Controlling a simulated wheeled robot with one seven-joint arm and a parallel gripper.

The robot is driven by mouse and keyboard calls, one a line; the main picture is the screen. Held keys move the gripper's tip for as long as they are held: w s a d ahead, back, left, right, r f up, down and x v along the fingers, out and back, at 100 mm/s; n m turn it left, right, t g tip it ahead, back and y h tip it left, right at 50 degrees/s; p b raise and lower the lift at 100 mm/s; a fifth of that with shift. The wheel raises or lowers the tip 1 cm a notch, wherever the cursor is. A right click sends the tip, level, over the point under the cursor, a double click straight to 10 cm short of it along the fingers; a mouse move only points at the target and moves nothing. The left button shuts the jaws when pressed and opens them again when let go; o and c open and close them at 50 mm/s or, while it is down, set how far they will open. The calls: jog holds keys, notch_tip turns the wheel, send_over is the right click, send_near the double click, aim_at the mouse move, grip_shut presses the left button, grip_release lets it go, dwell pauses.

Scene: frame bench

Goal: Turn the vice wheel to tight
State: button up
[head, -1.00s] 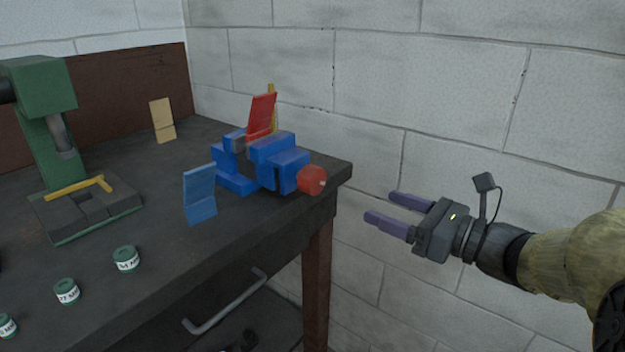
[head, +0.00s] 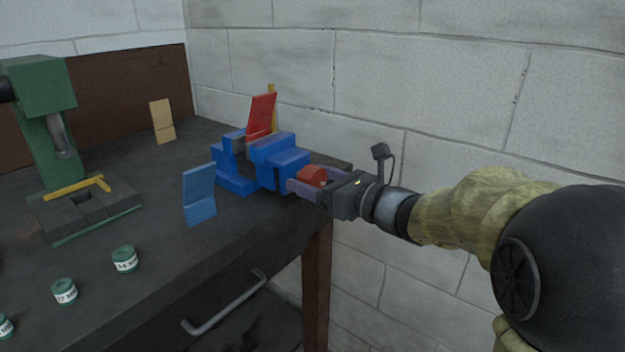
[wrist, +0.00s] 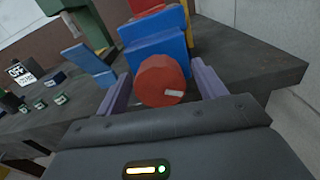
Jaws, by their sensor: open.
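The blue vice (head: 282,160) stands at the right end of the dark bench, and it also shows in the wrist view (wrist: 157,42). Its red wheel (head: 312,175) faces the right end of the bench. In the wrist view the wheel (wrist: 160,80) has a pale mark low on its right side. My gripper (head: 303,182) is open, with one purple finger on each side of the wheel. In the wrist view a gap shows between the wheel and each finger (wrist: 160,92). Part of the wheel is hidden by my gripper in the head view.
A blue angled plate (head: 199,195) stands left of the vice, and a red one (head: 262,115) behind it. A green drill press (head: 45,120) is at the far left. Several green tins (head: 124,260) stand along the front. A block wall is close behind.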

jog(key=shift+w+a, duration=0.2)
jog(key=shift+a, duration=0.1)
jog(key=c, duration=1)
